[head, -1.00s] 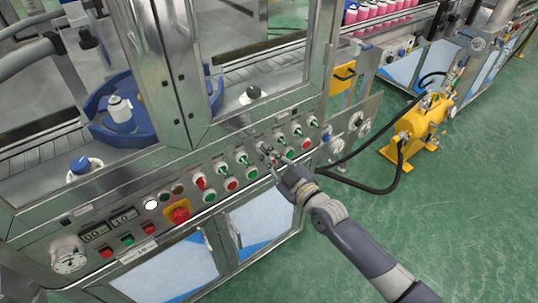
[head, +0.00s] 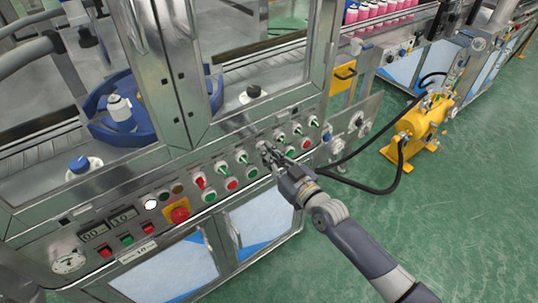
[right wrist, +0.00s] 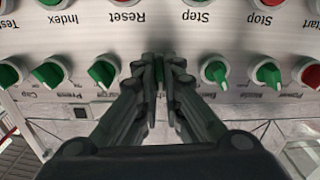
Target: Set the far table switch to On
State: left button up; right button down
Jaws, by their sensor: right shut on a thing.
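A row of rotary switches runs along the slanted steel panel (head: 150,218) of the machine. My right gripper (head: 268,152) is at the middle of that row. In the right wrist view my right gripper (right wrist: 160,68) is shut on a switch, which the fingers hide almost fully, so its setting and label cannot be read. Upside-down labels there name its neighbours. A green switch (right wrist: 215,74) is on its right and another green switch (right wrist: 103,72) on its left. A red switch (right wrist: 310,74) is at the right edge. My left gripper is not in view.
Round push buttons (head: 232,184) sit just below the switches. A red emergency knob (head: 180,215) on a yellow plate is left along the panel. Cabinet doors (head: 262,220) are below. A yellow pump unit (head: 420,122) with a black hose stands at right on the open green floor.

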jog(key=m, duration=0.6)
jog(key=shift+f+m+b, duration=0.15)
jog(key=shift+m+b, duration=0.15)
dwell(0.5)
jog(key=c, duration=1.7)
grip_release()
jog(key=v, duration=1.2)
